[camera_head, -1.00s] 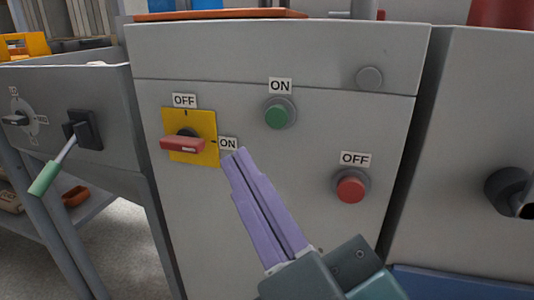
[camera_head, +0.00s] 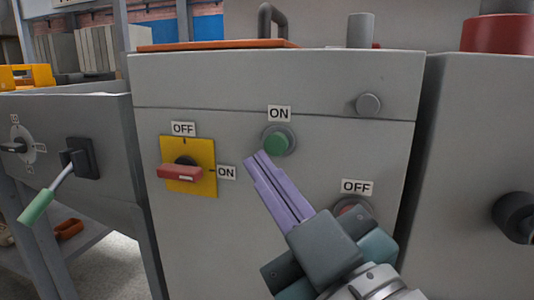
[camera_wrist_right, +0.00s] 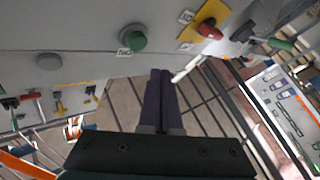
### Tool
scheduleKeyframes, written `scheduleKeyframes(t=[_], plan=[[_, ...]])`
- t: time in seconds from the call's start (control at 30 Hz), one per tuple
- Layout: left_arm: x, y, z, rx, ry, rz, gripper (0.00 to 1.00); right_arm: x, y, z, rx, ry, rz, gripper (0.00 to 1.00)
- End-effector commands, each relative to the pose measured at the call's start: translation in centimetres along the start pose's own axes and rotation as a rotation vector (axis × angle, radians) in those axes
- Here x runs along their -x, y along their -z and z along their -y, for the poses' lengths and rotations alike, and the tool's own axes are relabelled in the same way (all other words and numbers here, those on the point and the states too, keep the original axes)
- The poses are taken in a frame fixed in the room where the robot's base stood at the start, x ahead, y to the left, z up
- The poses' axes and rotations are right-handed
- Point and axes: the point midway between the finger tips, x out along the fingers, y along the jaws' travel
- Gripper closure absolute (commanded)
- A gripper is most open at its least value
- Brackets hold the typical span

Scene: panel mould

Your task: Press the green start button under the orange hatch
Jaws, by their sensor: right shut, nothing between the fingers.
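The green button (camera_head: 277,142) sits in a grey ring under an ON label on the front of the grey cabinet (camera_head: 290,240). It also shows in the right wrist view (camera_wrist_right: 136,40). An orange panel (camera_head: 215,45) lies along the top edge of the cabinet, above the button. My right gripper (camera_head: 251,160) is shut and empty, its purple fingers pointing up and left. In the head view its tips are just below and left of the green button; they look apart from it, but the depth gap is unclear. The fingers also show in the right wrist view (camera_wrist_right: 161,76). My left gripper is not in view.
A red button (camera_head: 352,207) under an OFF label is partly hidden behind my right gripper. A yellow switch plate (camera_head: 205,157) with a red handle (camera_head: 180,173) is to the left. A green-handled lever (camera_head: 36,207) sticks out farther left. A grey knob (camera_head: 369,103) is at upper right.

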Motion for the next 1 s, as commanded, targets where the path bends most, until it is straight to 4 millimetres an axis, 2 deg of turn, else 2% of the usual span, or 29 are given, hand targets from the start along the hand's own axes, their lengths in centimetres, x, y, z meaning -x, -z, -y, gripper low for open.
scheduleKeyframes(t=[0.3,1.0], plan=[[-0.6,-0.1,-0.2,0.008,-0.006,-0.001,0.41,-1.8,-1.4,-1.3,0.0,0.0,0.0,1.0],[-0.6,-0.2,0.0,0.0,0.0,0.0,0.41,-1.9,-1.4,-1.4,-0.001,-0.001,0.0,1.0]])
